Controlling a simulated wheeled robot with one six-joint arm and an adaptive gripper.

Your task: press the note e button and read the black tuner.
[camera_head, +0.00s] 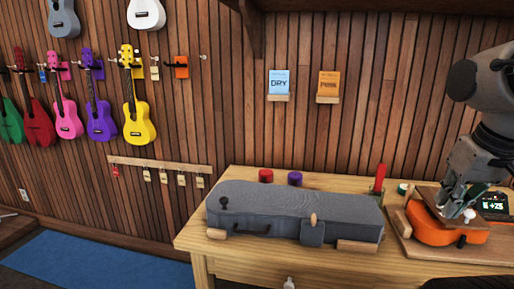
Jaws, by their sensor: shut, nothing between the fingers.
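The black tuner (493,203) stands at the right end of the bench, behind the orange instrument. Its small lit screen seems to read "E +25". My gripper (458,208) is shut and empty, pointing down over the orange ukulele body (425,227), in front of and left of the tuner. A small whitish round thing (469,213) shows beside the fingertips; I cannot tell whether it is the note E button or whether the fingers touch it. No button label is readable.
A grey instrument case (290,204) fills the middle of the wooden bench (188,240). Red (266,175) and purple (295,178) round items sit behind it. A red upright item (380,175) stands near my arm. Ukuleles hang on the left wall. A blue mat (90,265) lies on the floor.

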